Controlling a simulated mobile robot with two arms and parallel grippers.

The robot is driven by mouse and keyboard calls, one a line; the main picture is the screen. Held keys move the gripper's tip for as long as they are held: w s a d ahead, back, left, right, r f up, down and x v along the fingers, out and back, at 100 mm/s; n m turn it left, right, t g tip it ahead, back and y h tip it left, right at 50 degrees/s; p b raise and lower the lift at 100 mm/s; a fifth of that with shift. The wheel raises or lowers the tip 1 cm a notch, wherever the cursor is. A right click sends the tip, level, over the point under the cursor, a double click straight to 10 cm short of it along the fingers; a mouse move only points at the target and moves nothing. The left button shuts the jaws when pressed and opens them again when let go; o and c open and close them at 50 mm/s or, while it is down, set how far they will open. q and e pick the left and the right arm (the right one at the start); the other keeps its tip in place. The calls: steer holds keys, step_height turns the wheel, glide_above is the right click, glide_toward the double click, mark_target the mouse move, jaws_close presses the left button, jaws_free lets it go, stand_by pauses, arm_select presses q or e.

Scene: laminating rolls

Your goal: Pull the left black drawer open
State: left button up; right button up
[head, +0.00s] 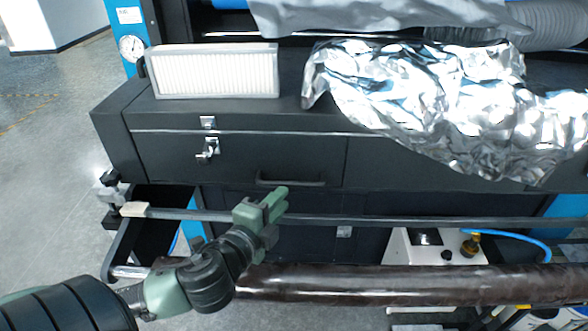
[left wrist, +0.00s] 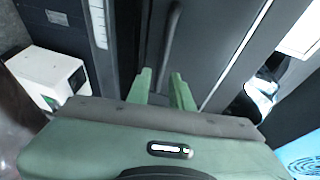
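The left black drawer (head: 240,162) is shut, flush with the black cabinet front. Its dark bar handle (head: 291,182) is low on the right part of the drawer front; in the left wrist view the handle (left wrist: 171,40) runs nearly upright ahead of the fingertips. My left gripper (head: 277,198) is green and sits just in front of and below the handle. My right gripper is not in view.
A silver latch (head: 207,151) is on the drawer front. A white pleated filter (head: 216,72) and crumpled silver foil (head: 430,95) lie on top. A long bar (head: 400,222) and a dark brown roll (head: 390,283) cross in front, below the drawer. A white box (head: 420,250) stands lower right.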

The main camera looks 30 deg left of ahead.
mark_target(293, 186)
arm_select(q)
steer(key=shift+w+a, duration=0.3)
steer(key=shift+w, duration=0.6)
steer(key=w+p, duration=0.1)
steer(key=w, duration=0.2)
steer(key=shift+p, duration=0.35)
steer(key=shift+f+x, duration=0.2)
steer(key=shift+x, duration=1)
steer(key=shift+w+f, duration=0.1)
steer(key=shift+w, duration=0.1)
steer(key=shift+a, duration=0.1)
jaws_close()
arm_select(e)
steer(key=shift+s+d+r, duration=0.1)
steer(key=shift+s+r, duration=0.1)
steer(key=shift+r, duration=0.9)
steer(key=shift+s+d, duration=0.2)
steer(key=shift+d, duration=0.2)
